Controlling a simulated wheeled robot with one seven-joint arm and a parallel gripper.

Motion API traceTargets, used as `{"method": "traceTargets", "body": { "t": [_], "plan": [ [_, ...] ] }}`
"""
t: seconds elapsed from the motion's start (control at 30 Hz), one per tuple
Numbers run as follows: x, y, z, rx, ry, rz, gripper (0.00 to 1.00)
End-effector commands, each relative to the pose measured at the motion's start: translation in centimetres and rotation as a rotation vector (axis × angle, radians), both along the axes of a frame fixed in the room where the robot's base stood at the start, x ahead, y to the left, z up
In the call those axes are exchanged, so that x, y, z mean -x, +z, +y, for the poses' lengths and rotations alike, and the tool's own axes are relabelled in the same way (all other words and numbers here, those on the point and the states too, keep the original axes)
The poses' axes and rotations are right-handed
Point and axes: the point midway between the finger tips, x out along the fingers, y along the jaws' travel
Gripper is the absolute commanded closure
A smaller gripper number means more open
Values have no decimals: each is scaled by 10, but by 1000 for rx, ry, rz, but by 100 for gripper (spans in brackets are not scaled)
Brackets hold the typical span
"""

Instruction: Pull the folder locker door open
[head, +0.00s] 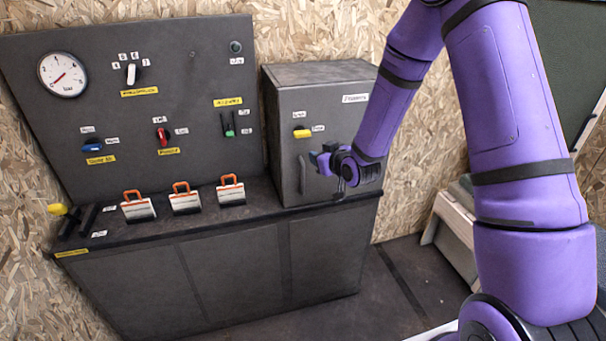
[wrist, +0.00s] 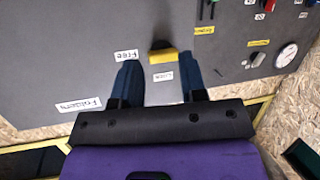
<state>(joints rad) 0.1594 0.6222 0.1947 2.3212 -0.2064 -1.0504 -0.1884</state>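The grey folder locker (head: 330,100) stands at the right end of the bench with its door shut. Its vertical bar handle (head: 302,175) is on the left side of the door. A yellow latch knob (head: 302,133) sits above the handle, beside two small labels. My gripper (head: 319,160) is in front of the door, just right of the handle and below the knob; contact cannot be told. In the wrist view, the two blue fingers of my gripper (wrist: 161,85) are apart with nothing between their tips. The yellow knob (wrist: 163,57) shows beyond them. The handle is not visible there.
Left of the locker, a grey panel (head: 190,60) carries a gauge (head: 62,75), switches and levers. Several orange-handled clips (head: 185,198) stand on the bench top. A pale box-like object (head: 455,225) is on the floor at right. Dark floor (head: 400,280) lies open before the locker.

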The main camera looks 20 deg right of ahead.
Motion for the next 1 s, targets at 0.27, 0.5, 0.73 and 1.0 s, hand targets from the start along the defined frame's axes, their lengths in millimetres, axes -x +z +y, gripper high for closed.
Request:
{"method": "traceTargets", "body": {
  "t": [0.27,0.5,0.73,1.0],
  "plan": [
    [1,-73,6,-98,-7,-137,61],
    [12,-110,7,-162,-33,-235,61],
    [11,-117,8,-177,-43,-264,61],
    [-26,-116,15,-177,-42,-267,61]
  ]
}}
